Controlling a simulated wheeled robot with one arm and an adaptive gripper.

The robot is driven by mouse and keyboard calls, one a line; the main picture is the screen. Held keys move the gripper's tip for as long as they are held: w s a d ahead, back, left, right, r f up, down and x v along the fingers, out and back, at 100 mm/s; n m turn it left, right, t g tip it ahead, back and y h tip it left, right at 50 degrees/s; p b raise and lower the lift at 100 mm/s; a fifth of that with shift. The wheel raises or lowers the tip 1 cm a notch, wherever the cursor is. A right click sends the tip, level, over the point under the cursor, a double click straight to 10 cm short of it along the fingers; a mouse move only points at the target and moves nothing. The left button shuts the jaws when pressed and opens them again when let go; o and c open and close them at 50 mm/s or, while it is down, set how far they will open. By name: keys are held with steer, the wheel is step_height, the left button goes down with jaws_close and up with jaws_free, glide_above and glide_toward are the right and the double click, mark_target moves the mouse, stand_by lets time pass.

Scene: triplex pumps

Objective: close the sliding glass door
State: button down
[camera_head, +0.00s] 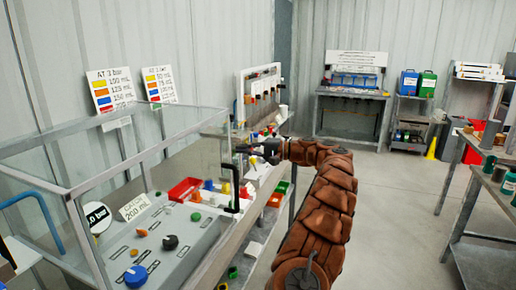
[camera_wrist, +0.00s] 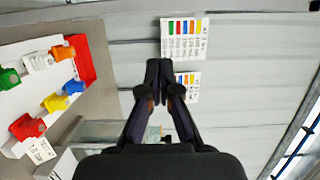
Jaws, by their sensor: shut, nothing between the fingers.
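The glass case (camera_head: 70,190) stands at the left in the head view, with clear panes in a grey frame. A black upright handle (camera_head: 235,190) is at its right end; the edges of the sliding door are hard to make out through the clear glass. My gripper (camera_head: 243,149) is near the case's right end, a little above the handle and seemingly apart from it. In the wrist view my gripper (camera_wrist: 160,68) is shut and empty, pointing at the wall. The handle does not show clearly in the wrist view.
A panel with coloured knobs (camera_head: 165,245) lies inside the case. A red bin (camera_head: 184,189) and coloured fittings stand on the bench beyond it. Signs (camera_head: 110,88) hang on the wall. A workbench (camera_head: 350,93) is at the back. The floor (camera_head: 400,190) to the right is clear.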

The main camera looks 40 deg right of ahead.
steer(key=shift+s+a, duration=0.55)
steer(key=shift+a, duration=0.3)
steer(key=shift+s+a, duration=0.5)
steer(key=shift+a, duration=0.3)
steer(key=shift+a, duration=0.1)
